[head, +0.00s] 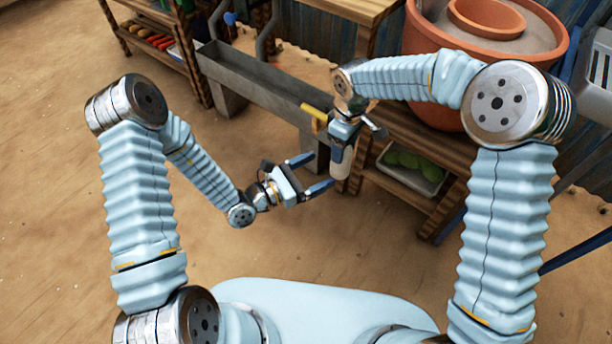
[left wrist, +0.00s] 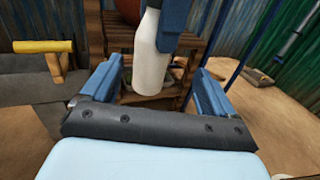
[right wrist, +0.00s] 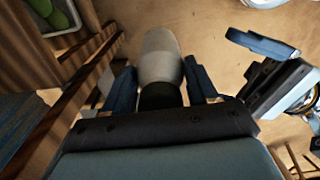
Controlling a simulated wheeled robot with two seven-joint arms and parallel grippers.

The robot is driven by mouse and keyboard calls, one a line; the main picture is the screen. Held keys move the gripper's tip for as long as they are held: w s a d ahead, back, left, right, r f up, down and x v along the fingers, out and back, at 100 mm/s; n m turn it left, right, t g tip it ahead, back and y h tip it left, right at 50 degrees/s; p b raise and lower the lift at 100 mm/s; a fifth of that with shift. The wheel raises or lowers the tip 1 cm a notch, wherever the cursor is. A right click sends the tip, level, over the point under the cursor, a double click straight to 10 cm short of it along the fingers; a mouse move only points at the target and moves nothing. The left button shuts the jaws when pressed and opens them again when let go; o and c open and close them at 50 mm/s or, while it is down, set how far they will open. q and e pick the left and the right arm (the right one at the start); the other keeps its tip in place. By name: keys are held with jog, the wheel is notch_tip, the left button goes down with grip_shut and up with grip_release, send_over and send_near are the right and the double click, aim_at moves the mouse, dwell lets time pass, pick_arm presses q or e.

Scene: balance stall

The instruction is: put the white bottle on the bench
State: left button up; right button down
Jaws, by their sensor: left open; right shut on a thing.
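The white bottle (head: 340,170) hangs below my right gripper (head: 343,150), which is shut on it. In the right wrist view the white bottle (right wrist: 161,62) sits between the two blue fingers, its dark end towards the palm. My left gripper (head: 318,173) is open and empty, its fingers pointing at the bottle from the left. In the left wrist view the white bottle (left wrist: 150,65) stands beyond and between the open left fingers; I cannot tell whether they touch it. The wooden bench (head: 350,8) is at the top of the head view, behind the right arm.
A grey trough (head: 260,85) runs behind the grippers, with a yellow-handled thing (head: 314,113) at its near end. A wooden shelf (head: 440,150) holds a tray of green things (head: 412,165). A large terracotta pot (head: 550,40) stands at right. The sandy floor at left is clear.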

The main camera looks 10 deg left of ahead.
aim_at(346, 159)
pick_arm(q)
jog(key=x, duration=0.9)
jog(key=shift+s+d, duration=0.15)
jog(key=shift+d, duration=0.05)
jog(key=c, duration=1.2)
jog(key=o, duration=1.1)
jog(key=shift+c, duration=0.2)
jog(key=shift+o, duration=0.7)
